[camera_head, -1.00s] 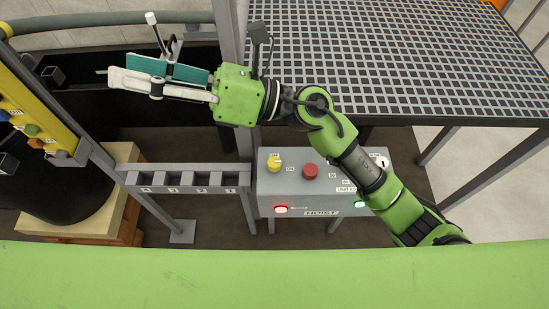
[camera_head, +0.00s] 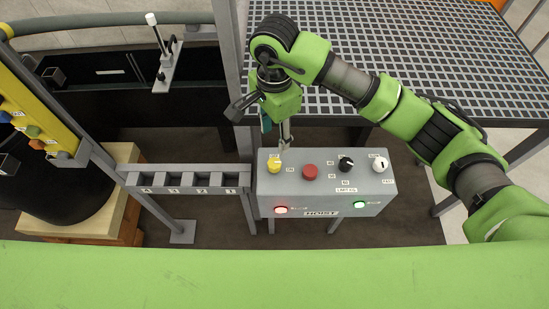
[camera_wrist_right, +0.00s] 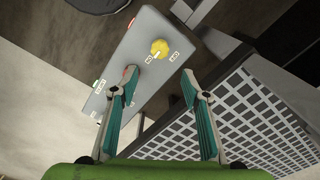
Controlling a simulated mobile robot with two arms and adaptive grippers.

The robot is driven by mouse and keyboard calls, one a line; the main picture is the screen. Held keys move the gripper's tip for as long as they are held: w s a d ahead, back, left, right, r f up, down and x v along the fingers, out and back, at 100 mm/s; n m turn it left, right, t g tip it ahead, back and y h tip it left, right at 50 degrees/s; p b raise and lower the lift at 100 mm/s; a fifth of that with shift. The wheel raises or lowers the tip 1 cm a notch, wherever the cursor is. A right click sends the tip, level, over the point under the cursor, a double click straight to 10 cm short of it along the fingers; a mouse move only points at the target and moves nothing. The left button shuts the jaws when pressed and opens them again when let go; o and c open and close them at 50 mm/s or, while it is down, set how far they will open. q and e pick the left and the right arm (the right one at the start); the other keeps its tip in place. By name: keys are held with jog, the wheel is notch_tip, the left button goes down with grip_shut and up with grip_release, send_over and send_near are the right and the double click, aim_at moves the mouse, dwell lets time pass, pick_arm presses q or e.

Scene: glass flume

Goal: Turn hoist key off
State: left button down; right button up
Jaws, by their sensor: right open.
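The grey hoist control box (camera_head: 325,195) stands in the middle of the head view. Its top carries a yellow knob (camera_head: 274,165) at the left, a red button (camera_head: 310,172), a black selector knob (camera_head: 346,164) and a white round switch with a dark mark (camera_head: 380,164) at the right. Which one is the hoist key I cannot tell. My right gripper (camera_head: 281,135) points down behind the box, near the yellow knob. In the right wrist view, the open, empty right gripper (camera_wrist_right: 155,86) has the yellow knob (camera_wrist_right: 159,47) beyond its fingertips, apart from them. My left gripper is not in view.
A grid-topped table (camera_head: 440,60) lies behind and right of the box. A grey slotted rack (camera_head: 190,180) adjoins its left side, and a grey post (camera_head: 230,60) rises behind. A red lamp (camera_head: 281,210) and a green lamp (camera_head: 360,204) are on the box front.

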aim_at(275, 162)
notch_tip(275, 162, down, 11)
jog(key=p, duration=0.3)
jog(key=shift+s, duration=0.1)
jog(key=shift+f+p, duration=0.3)
jog(key=shift+f, duration=0.35)
jog(key=c, duration=1.1)
